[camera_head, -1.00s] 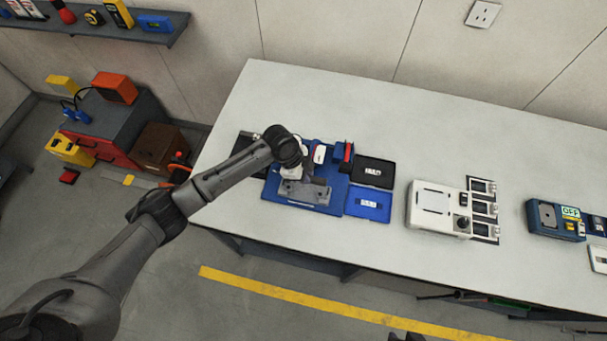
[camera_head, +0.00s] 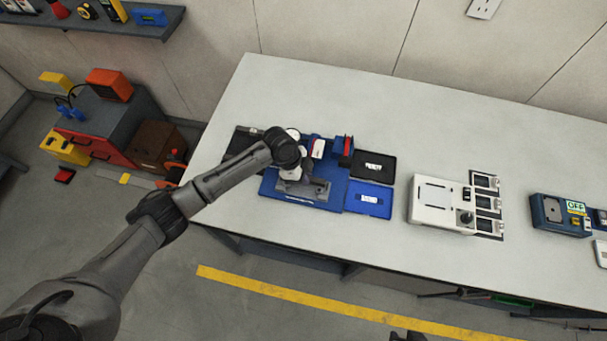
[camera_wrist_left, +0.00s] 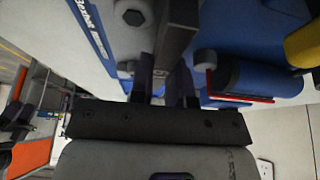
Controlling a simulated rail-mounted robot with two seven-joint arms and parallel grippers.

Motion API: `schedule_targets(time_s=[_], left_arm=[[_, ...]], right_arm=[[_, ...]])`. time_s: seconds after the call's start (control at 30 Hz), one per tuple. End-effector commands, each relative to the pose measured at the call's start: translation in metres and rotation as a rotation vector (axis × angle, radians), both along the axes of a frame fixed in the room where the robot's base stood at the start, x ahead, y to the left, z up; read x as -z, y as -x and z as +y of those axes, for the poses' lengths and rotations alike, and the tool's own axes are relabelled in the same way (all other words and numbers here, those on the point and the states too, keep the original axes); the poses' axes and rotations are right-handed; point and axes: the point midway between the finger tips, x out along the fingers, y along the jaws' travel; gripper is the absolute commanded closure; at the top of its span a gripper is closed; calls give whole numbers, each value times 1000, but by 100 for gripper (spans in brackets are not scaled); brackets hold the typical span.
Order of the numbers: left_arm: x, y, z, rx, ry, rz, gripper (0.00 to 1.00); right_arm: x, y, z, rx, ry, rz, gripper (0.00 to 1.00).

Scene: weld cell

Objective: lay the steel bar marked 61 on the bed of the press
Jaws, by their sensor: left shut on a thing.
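The press has a blue base (camera_head: 330,200) with a grey metal bed block (camera_head: 303,188) at its front, on the left part of the bench. My left gripper (camera_head: 297,172) is over the press, mostly hidden by my own wrist in the head view. In the left wrist view, the fingers of my left gripper (camera_wrist_left: 163,88) are shut on a grey bar-shaped piece (camera_wrist_left: 176,38). My right gripper is not recognisable in view.
Right of the press lie a black tray (camera_head: 386,178) and a blue tray (camera_head: 368,209), both with white labels. A white device (camera_head: 436,205) stands further right, then a blue unit showing OFF (camera_head: 558,215). The bench's back strip is clear.

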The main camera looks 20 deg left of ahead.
Motion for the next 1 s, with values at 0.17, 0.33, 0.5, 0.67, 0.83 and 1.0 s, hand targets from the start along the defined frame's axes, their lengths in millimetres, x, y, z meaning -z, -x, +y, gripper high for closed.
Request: schedule_targets(time_s=[0.17,0.33,0.5,0.67,0.83,1.0], left_arm=[[-1,-1,0,1,2,-2,100],[-2,-1,0,1,2,-2,100],[-2,-1,0,1,1,-1,100],[-2,-1,0,0,1,-1,100],[-1,-1,0,1,1,-1,100],[-1,-1,0,1,1,-1,100]], right_arm=[[0,0,0,1,-1,0,57],[-2,0,1,4,-5,0,57],[-4,0,3,5,-9,0,57],[-6,0,3,7,-11,0,57],[-6,0,3,7,-11,0,57],[-5,0,3,6,-9,0,57]])
